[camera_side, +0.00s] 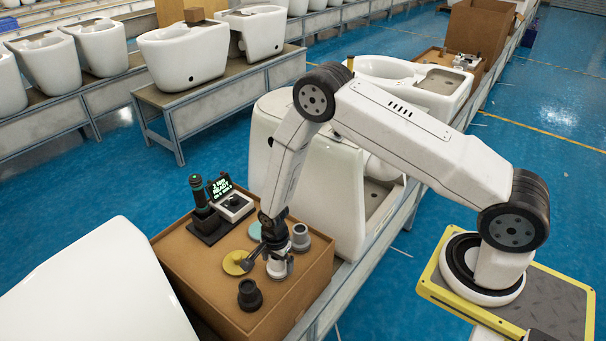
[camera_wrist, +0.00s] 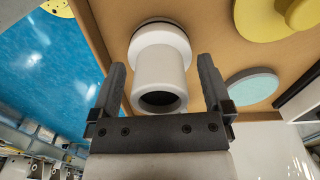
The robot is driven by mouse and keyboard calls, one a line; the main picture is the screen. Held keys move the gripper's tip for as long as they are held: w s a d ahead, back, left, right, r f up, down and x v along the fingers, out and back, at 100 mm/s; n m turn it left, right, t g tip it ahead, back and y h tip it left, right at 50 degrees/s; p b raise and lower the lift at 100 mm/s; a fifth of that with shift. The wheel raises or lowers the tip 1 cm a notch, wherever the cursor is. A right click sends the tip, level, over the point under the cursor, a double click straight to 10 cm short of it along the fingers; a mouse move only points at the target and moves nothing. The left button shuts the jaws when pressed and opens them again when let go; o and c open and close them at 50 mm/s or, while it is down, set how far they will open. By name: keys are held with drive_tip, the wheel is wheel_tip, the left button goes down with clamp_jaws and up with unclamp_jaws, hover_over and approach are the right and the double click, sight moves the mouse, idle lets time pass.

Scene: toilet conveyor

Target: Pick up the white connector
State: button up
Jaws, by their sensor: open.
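The white connector (camera_wrist: 160,58) is a short stepped tube with a wide flange and a dark open end facing the camera in the wrist view. It stands on the brown box top, and it also shows under my gripper in the side view (camera_side: 277,269). My gripper (camera_wrist: 159,82) is open, with one dark finger on each side of the connector's narrower tube. Gaps show between the tube and both fingers. In the side view my gripper (camera_side: 267,257) partly hides the connector.
The brown box (camera_side: 178,243) also carries a grey connector (camera_side: 300,237), a black connector (camera_side: 250,296), a yellow disc (camera_side: 234,263) and a teal disc (camera_wrist: 252,87). A black device with a green screen (camera_side: 221,187) stands at its back left. White toilets (camera_side: 335,190) stand close by.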

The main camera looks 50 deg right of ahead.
idle(0.4)
clamp_jaws()
drive_tip(key=shift+r, duration=0.15)
drive_tip(key=shift+r, duration=0.75)
drive_tip(key=s+d+r, duration=0.1)
drive_tip(key=s+r, duration=1)
drive_tip(key=s, duration=0.3)
drive_tip(key=shift+r, duration=0.1)
